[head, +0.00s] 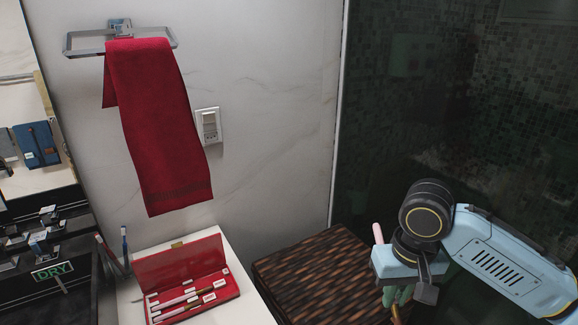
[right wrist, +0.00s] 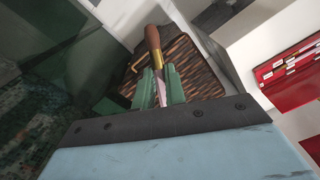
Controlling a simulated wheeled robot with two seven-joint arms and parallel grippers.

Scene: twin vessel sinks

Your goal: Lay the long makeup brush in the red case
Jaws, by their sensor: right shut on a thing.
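The open red case (head: 218,303) lies on the white counter with its lid (head: 180,263) raised at the back. Several slim brushes and small white labels lie inside. Part of the case shows at the right of the right wrist view (right wrist: 283,92). My right gripper (head: 398,292) is well to the right of the case, over the dark woven surface. Its green fingers (right wrist: 161,87) are shut on the long makeup brush (right wrist: 153,40), with brown bristles and a gold ferrule. Its pink handle end (head: 378,233) sticks up behind the gripper. My left gripper is out of view.
A brown woven-top stool or hamper (head: 310,275) stands right of the white counter (head: 240,268). A red towel (head: 160,130) hangs from a wall ring above the case. Upright brushes (head: 124,245) and a DRY sign (head: 52,271) stand left of it. Dark glass is at right.

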